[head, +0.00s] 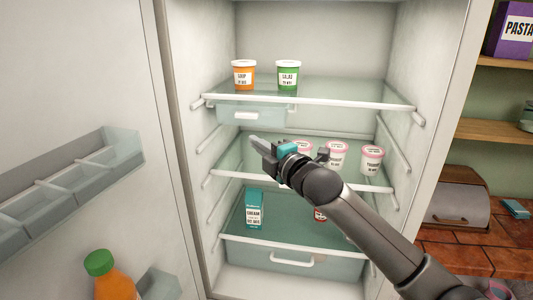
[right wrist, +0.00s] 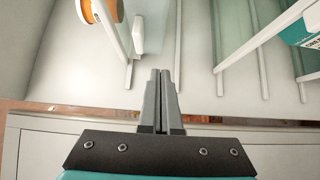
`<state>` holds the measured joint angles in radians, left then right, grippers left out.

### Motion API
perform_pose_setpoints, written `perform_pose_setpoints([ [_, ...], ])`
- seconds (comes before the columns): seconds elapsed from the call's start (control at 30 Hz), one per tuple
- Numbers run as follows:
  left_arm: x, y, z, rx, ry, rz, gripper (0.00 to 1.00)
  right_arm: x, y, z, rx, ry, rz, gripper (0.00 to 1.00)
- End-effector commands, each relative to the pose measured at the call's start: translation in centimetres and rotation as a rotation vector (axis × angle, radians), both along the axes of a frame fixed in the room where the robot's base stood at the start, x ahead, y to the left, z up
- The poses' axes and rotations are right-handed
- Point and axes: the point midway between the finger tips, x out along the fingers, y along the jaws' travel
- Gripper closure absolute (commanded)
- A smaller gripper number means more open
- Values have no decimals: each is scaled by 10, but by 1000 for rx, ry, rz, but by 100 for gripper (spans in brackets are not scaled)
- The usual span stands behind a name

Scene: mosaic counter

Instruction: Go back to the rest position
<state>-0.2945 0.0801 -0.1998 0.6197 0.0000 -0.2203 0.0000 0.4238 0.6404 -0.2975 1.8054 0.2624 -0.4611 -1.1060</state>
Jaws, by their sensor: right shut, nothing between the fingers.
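My right arm reaches in from the lower right of the head view. Its gripper (head: 268,147) is inside the open fridge, in front of the middle shelf. In the right wrist view the fingers of the right gripper (right wrist: 161,72) are together, with nothing between them. My left gripper is not in view.
An orange tub (head: 243,75) and a green tub (head: 288,76) stand on the top shelf (head: 330,99). Yogurt cups (head: 371,158) are on the middle shelf, partly behind my arm. A teal carton (head: 254,208) stands lower. The open door (head: 90,80) is left, holding an orange bottle (head: 113,280).

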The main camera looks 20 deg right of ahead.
Motion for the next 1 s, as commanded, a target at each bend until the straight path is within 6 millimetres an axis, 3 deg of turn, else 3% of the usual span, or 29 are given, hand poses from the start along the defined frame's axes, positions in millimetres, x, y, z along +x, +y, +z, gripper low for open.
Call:
perform_pose_setpoints([
  [0.07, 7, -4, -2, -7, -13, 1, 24, -11, -2, -2, -3, 1, 0, 100],
  [0.3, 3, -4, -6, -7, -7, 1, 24, -33, -6, -1, 0, 2, 0, 100],
  [0.53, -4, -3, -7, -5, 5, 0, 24, -39, -7, 0, 1, 1, -1, 100],
  [0.63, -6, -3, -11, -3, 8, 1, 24, -37, -10, -13, 18, 21, -10, 100],
  [0.77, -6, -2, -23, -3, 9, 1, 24, -30, -23, -72, 100, 107, -53, 100],
  [1.0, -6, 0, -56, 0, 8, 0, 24, -42, -52, -253, 340, 367, -206, 100],
])
